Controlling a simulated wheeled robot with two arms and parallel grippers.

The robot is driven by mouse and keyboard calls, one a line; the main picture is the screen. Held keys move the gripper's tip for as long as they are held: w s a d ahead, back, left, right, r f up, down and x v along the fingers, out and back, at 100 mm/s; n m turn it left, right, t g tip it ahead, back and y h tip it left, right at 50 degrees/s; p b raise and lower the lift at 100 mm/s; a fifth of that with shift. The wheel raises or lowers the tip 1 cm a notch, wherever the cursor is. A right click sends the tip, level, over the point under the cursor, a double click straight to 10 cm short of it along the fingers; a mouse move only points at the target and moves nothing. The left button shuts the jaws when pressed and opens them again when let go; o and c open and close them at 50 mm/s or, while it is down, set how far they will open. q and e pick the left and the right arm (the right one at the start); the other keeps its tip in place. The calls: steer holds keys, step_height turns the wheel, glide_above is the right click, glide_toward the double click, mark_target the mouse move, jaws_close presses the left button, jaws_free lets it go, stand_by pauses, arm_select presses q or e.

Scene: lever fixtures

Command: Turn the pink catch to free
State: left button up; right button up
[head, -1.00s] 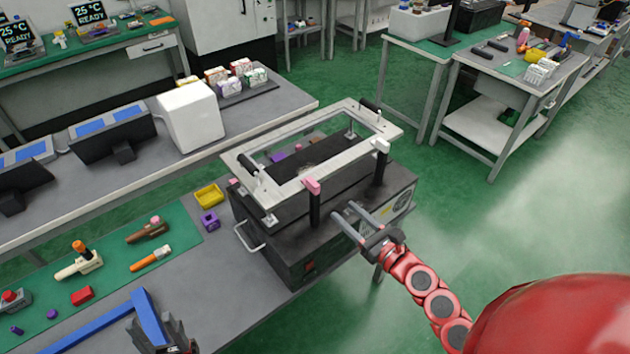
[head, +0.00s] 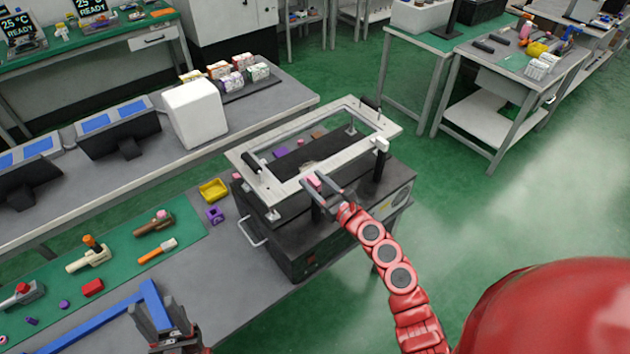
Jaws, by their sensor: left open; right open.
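The pink catch (head: 314,180) sits at the near edge of a pale metal frame (head: 285,191) on top of a dark box fixture (head: 300,238). Its dark post is mostly hidden by my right gripper. My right gripper (head: 315,181) is open, with its fingertips at the pink catch, one on either side of it as seen from here. I cannot tell whether they touch it.
A white-topped catch (head: 381,144) on a dark post stands at the frame's right corner. A metal handle (head: 252,233) sticks out on the box's left. A yellow tray (head: 214,190), a purple block (head: 215,215) and a green mat (head: 120,262) with tools lie to the left.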

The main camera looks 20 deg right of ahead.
jaws_close()
stand_by(0.3)
